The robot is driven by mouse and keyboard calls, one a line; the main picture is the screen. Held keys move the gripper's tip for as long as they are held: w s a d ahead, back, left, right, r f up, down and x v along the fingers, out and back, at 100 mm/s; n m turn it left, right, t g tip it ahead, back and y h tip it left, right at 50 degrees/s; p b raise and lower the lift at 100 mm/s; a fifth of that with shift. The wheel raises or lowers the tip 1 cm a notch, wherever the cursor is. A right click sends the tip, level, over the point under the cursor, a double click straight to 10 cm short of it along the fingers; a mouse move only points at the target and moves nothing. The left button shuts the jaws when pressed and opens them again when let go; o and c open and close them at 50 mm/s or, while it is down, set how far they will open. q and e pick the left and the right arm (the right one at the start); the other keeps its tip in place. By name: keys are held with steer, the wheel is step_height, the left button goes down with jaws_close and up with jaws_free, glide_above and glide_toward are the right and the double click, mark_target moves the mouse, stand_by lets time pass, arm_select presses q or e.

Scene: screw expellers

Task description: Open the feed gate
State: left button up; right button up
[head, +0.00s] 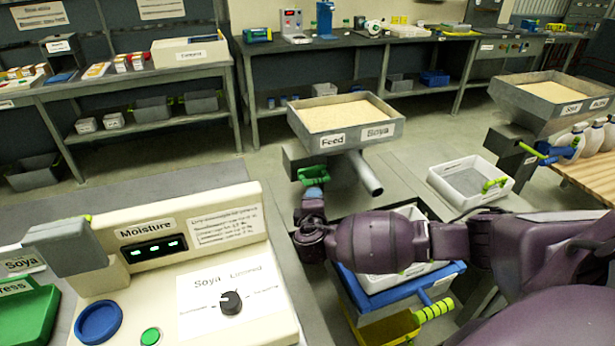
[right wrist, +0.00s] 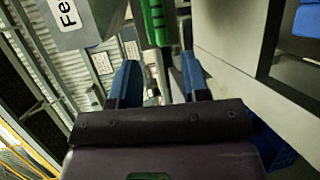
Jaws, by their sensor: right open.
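The feed hopper (head: 345,119) is a grey tray of pale meal labelled Feed and Soya, with a slanted spout (head: 364,173) below it. A green gate handle (head: 313,175) sits under its front left side. My right gripper (head: 313,191) is just below the handle, its blue fingertips pointing up at it. In the right wrist view the fingers (right wrist: 160,82) are apart and empty. The green handle (right wrist: 154,22) there lies ahead, between the lines of the fingers; contact cannot be told. My left gripper is out of view.
A moisture meter (head: 160,250) with a knob and buttons fills the front left. A white bin (head: 470,182) stands right of the spout. A blue-rimmed container (head: 446,272) is below my right arm. Another soya hopper (head: 552,98) is at right.

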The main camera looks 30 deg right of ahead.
mark_target(316, 183)
arm_select(q)
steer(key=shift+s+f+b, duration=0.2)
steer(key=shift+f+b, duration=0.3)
steer(key=shift+b, duration=0.15)
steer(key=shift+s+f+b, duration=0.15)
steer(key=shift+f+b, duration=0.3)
steer(key=shift+b, duration=0.15)
arm_select(e)
steer(key=x, duration=1)
steer(key=shift+d+r, duration=0.1)
steer(key=shift+d, duration=0.15)
steer(key=c, duration=0.7)
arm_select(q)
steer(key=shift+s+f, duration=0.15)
arm_select(e)
jaws_close()
